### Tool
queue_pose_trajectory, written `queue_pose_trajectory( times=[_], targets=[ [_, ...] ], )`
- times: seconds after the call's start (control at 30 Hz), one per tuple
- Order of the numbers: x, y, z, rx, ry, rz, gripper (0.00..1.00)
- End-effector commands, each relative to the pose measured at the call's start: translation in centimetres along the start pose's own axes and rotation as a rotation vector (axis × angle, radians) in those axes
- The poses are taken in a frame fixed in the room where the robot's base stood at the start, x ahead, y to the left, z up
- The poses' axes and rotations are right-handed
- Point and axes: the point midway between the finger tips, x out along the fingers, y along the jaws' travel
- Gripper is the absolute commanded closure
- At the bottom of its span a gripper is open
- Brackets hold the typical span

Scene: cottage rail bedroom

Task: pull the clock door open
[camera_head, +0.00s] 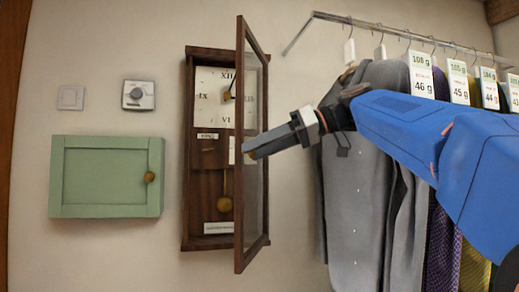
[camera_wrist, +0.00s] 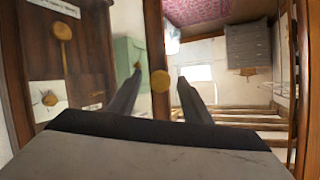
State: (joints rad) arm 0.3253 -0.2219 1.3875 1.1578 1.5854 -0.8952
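The wall clock (camera_head: 189,170) has a dark wooden case, a white dial and a brass pendulum (camera_head: 225,204). Its glazed clock door (camera_head: 239,210) is ajar, swung well out from the case, with its near edge toward me. My gripper (camera_head: 250,150) is at that edge, about mid-height. In the wrist view a round brass knob (camera_wrist: 160,81) on the door's edge shows between my two fingers, which stand apart with gaps on both sides. The pendulum also shows in the wrist view (camera_wrist: 63,33). Fingertip contact with the knob cannot be told.
A green wall cabinet (camera_head: 106,177) with a brass knob hangs left of the clock. A thermostat dial (camera_head: 138,95) and a light switch (camera_head: 70,97) are above it. A rail with hanging clothes (camera_head: 365,180) and tags stands close right of the door, beneath and behind my arm.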

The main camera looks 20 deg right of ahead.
Motion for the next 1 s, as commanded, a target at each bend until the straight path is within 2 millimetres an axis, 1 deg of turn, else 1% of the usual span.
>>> queue_pose_trajectory(
  times=[0.17,0.27,0.37,0.7,0.8,1.0],
  targets=[
    [-0.1,0.0,-0.1,-0.001,0.001,0.001,0.55],
    [-0.2,-0.1,-0.6,-0.001,0.001,0.001,0.55],
    [-0.7,-0.4,-1.7,-0.003,0.002,0.002,0.55],
    [-2.8,-1.6,-6.7,-0.002,0.001,0.001,0.55],
    [-3.2,-1.8,-7.7,-0.001,0.001,0.001,0.55],
    [-3.7,-2.2,-8.8,-0.001,0.0,0.0,0.55]
  ],
)
